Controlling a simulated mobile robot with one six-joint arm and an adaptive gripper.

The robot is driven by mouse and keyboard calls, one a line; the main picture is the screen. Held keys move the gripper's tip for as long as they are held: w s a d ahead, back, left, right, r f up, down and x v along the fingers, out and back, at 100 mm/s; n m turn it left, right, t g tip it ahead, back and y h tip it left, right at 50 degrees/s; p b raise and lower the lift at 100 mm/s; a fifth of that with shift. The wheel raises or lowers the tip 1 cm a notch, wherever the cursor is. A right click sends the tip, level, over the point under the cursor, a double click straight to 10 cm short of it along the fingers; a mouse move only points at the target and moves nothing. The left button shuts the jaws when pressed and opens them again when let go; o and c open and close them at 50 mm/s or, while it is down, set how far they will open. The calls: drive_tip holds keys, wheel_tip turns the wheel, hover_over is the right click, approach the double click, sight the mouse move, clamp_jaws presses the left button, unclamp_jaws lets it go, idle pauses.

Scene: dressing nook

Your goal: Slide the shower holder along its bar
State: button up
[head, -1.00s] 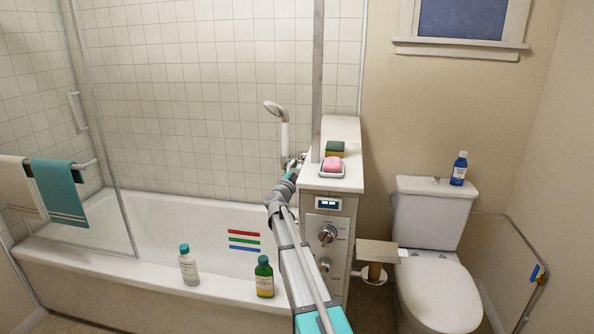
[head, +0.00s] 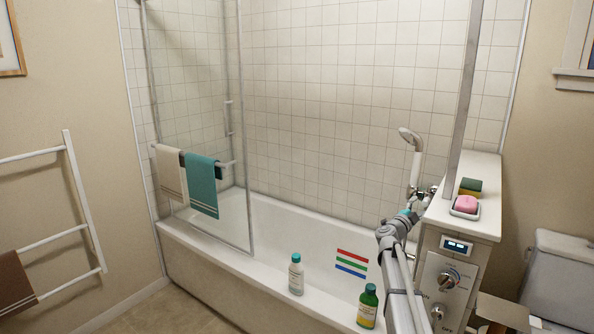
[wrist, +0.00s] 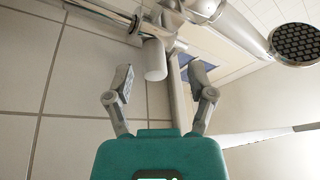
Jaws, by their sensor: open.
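The shower head (head: 410,137) with its white handle (head: 416,166) stands upright against the tiled wall in the head view. In the wrist view the round dark-faced shower head (wrist: 296,45) is at upper right. The shower holder (wrist: 200,8) shows at the top, with a pale cylindrical knob (wrist: 155,60) sticking out. A metal bar (wrist: 105,12) runs to the upper left. My gripper (wrist: 161,76) is open, one finger on each side of the knob in the picture; contact cannot be told. In the head view my gripper (head: 408,213) is just below the handle, its fingers hard to see.
A soap dish (head: 465,212) and a sponge (head: 470,186) lie on the ledge (head: 485,162), beside a vertical post (head: 464,90). A white bottle (head: 296,275) and a green bottle (head: 367,308) stand on the tub's front rim. A glass screen (head: 190,60) closes off the left.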

drive_tip(key=s+a+n+t+y+p, duration=0.1)
drive_tip(key=a+n+t+y+p, duration=0.3)
drive_tip(key=a+n+y, duration=0.9)
drive_tip(key=s+a+f+n+g+y+p, duration=0.2)
drive_tip(key=s+a+f+n+g+y, duration=0.35)
drive_tip(key=s+a, duration=0.45)
drive_tip(key=s+f+g+h+p, duration=0.1)
drive_tip(key=s+g, duration=0.3)
drive_tip(key=s, duration=0.5)
drive_tip(key=s+a+f+n+g+p, duration=0.1)
drive_tip(key=s+f+g+p, duration=0.1)
drive_tip(key=s, duration=0.8)
drive_tip(key=s+a+f+n+g+h+p, duration=0.1)
drive_tip(key=s+f+g, duration=0.2)
drive_tip(key=s+g, duration=0.3)
drive_tip(key=s, duration=0.3)
drive_tip(key=shift+s+f+h+p, duration=0.25)
drive_tip(key=shift+f+h+p, duration=0.1)
drive_tip(key=shift+f+p, duration=0.05)
drive_tip(key=shift+n, duration=0.25)
